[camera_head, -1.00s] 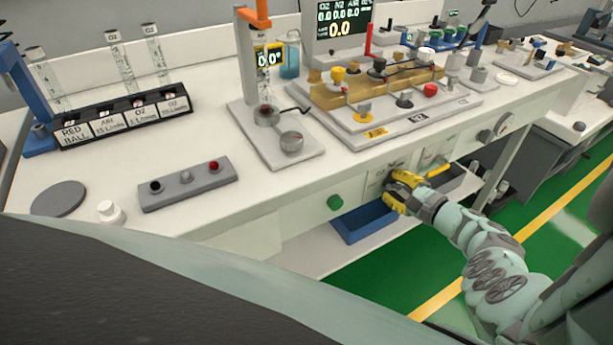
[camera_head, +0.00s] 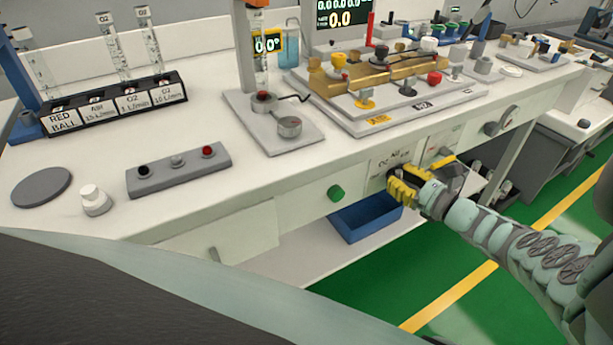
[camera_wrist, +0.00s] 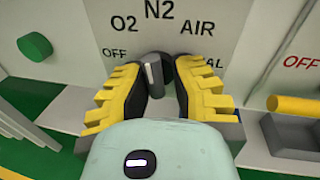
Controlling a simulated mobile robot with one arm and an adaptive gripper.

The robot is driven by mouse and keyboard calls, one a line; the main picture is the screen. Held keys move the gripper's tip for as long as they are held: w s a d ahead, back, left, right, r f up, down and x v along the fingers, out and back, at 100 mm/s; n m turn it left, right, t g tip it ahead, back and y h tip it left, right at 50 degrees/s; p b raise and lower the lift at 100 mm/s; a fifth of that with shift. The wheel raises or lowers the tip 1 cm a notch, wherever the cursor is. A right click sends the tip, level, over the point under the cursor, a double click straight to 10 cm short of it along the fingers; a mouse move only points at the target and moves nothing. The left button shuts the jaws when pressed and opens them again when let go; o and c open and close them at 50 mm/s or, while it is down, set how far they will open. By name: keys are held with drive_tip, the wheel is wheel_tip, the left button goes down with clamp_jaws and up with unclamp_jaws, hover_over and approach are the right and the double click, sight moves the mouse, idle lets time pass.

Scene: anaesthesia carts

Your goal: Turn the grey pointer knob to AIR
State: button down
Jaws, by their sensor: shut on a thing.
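The grey pointer knob (camera_wrist: 152,73) sits on the white front panel, with a white line on it pointing roughly up, near the N2 mark. The AIR label (camera_wrist: 198,28) is up and to the right of the knob. OFF, O2 and N2 are readable around the dial; another label at the right is partly hidden by a finger. My gripper (camera_head: 398,188), with yellow ridged fingers, is at the panel in the head view and hides the knob there. In the wrist view its fingers are on both sides of the knob, shut on it.
A green round knob (camera_head: 336,193) is left on the same panel; it also shows in the wrist view (camera_wrist: 35,46). A yellow lever (camera_wrist: 293,107) sits to the right near an OFF label. A blue bin (camera_head: 365,222) is below the bench.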

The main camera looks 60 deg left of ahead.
drive_tip(key=m, duration=0.1)
drive_tip(key=m+b, duration=0.1)
drive_tip(key=m, duration=0.3)
drive_tip(key=shift+s+a+f+y+b, duration=0.1)
drive_tip(key=shift+s+f+y+b, duration=0.05)
drive_tip(key=shift+s+y+b, duration=0.2)
drive_tip(key=m, duration=0.2)
drive_tip(key=m+y, duration=0.1)
drive_tip(key=shift+s+a+r+m+b, duration=0.1)
drive_tip(key=shift+r+m+b, duration=0.1)
drive_tip(key=shift+m+b, duration=0.2)
drive_tip(key=shift+r+m, duration=0.1)
drive_tip(key=shift+m, duration=0.3)
drive_tip(key=shift+r, duration=0.2)
drive_tip(key=c, duration=1)
unclamp_jaws()
drive_tip(key=shift+s+f, duration=0.15)
drive_tip(key=shift+o, duration=0.3)
drive_tip(key=shift+w+f, duration=0.15)
drive_tip(key=shift+w, duration=0.05)
drive_tip(key=d+f, duration=0.1)
drive_tip(key=d, duration=1.1)
drive_tip(key=shift+w+f, duration=0.25)
drive_tip(key=shift+w, duration=0.2)
